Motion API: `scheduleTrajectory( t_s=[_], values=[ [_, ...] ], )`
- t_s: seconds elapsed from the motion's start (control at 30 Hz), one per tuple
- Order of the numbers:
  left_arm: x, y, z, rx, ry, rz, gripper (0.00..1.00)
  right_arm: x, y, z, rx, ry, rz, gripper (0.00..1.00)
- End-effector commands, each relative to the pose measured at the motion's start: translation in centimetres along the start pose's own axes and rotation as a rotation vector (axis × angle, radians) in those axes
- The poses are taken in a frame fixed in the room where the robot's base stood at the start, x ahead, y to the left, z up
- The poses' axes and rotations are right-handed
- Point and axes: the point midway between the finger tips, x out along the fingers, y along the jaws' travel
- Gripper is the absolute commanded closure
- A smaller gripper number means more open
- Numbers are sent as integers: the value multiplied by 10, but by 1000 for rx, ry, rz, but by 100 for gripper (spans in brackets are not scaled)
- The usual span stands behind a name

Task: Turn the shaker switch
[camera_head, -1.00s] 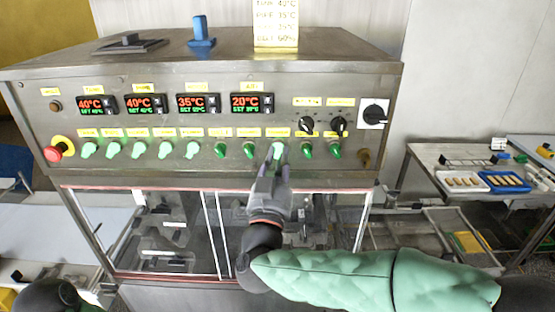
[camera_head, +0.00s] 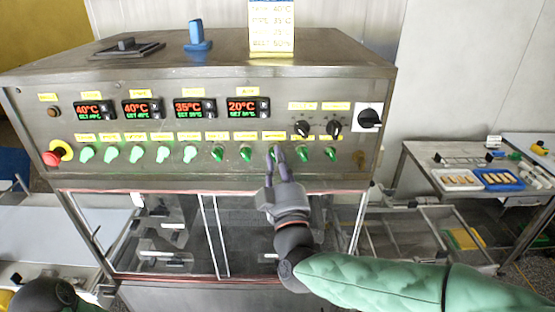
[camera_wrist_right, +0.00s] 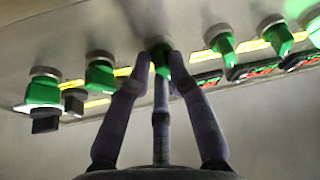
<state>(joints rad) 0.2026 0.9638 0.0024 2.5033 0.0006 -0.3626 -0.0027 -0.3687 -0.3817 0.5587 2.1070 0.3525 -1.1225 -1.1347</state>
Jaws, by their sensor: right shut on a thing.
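A row of green rotary switches (camera_head: 217,153) runs along the steel panel under yellow labels too small to read, so I cannot tell by label which is the shaker's. My right gripper (camera_head: 275,153) is at this row, right of the middle, its dark fingers shut on one green switch (camera_wrist_right: 163,62). In the wrist view the fingers reach up to both sides of that switch and partly cover it. Its exact turn angle is hard to tell. Part of my left arm shows at the bottom left; its gripper is out of view.
Two black knobs (camera_head: 333,128) and a black rotary switch (camera_head: 369,117) sit right of the displays (camera_head: 248,107). A red emergency button (camera_head: 52,157) is at the far left. Neighbouring green switches (camera_head: 302,153) stand close beside my fingers. A side table (camera_head: 420,160) holds trays at right.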

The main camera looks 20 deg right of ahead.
Motion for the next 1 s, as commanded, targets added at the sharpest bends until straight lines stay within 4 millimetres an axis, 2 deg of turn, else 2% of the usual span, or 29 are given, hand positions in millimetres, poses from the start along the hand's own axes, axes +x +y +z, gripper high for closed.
scheduleTrajectory(
  t_s=[0.3, 0.73, 0.77, 0.83, 1.0],
  values=[
    [-4, 1, 0, 0, 0, 0, 56, 2, 4, -4, -77, 7, -26, 100],
    [-4, 1, 0, 0, 0, 0, 56, 2, 4, -4, -86, 8, -28, 100],
    [-4, 1, 0, 0, 0, 0, 56, 2, 4, -4, -86, 8, -28, 77],
    [-4, 1, 0, 0, 0, 0, 56, 2, 4, -4, -86, 8, -28, 58],
    [-4, 1, 0, 0, 0, 0, 56, 1, 3, -3, -85, 5, -31, 56]
  ],
)
